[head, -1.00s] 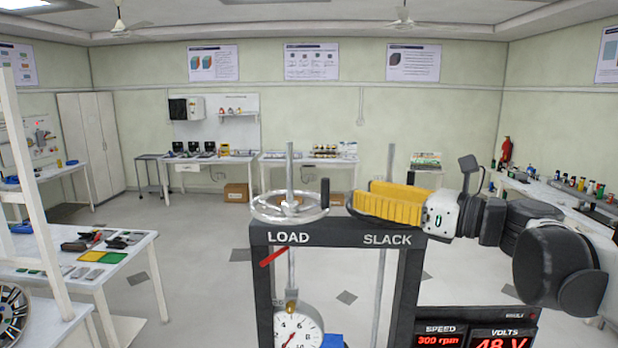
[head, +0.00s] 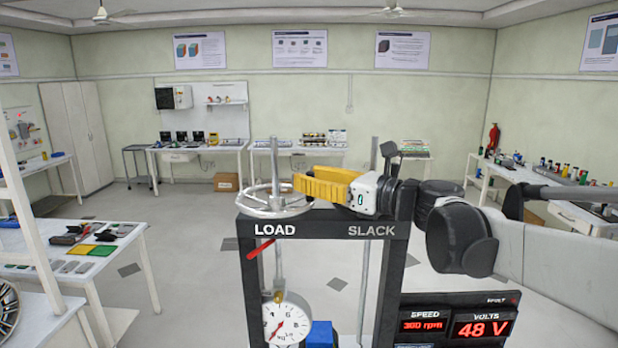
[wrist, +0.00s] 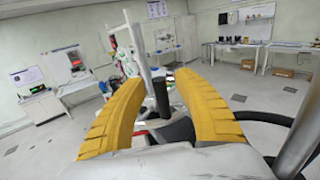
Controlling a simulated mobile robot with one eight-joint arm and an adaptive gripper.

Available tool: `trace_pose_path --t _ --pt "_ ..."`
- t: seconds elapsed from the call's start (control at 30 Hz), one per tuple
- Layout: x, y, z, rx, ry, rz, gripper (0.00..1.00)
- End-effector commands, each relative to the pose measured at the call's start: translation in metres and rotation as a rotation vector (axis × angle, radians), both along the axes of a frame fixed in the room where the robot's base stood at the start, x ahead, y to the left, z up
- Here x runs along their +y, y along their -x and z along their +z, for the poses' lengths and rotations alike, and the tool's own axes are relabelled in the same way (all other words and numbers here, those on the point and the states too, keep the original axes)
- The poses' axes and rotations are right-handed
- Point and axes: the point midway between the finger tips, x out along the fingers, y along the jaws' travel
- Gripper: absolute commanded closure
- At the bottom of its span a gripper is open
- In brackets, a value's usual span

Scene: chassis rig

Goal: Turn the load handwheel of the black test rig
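The black test rig (head: 313,229) stands in front of me with LOAD and SLACK on its top beam. The silver load handwheel (head: 262,209) lies flat above LOAD, around an upright rod. My gripper (head: 297,184) reaches in from the right, its yellow fingers over the right part of the wheel. In the wrist view my gripper (wrist: 162,84) is open, with a gap between its fingers. The wheel's upright black handle (wrist: 161,97) shows in that gap, apart from both fingers. In the head view the handle is hidden behind the fingers.
A dial gauge (head: 287,322) hangs under the beam. A red display panel (head: 457,325) is at the lower right. The upright rod (wrist: 300,135) stands close to the right finger in the wrist view. A bench with trays (head: 85,240) is at left.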

Motion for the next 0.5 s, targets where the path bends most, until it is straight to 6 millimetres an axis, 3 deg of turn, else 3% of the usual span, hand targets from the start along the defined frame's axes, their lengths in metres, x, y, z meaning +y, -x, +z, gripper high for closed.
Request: trace_pose_path --t 0.03,0.1,0.5 --pt "-0.0001 0.0001 0.0 0.0 0.0 0.0 0.79" --pt "-0.0002 0.0001 0.0 0.0 0.0 0.0 1.0" --pt "0.0002 0.0015 0.0 0.0 0.0 -0.009 1.0"
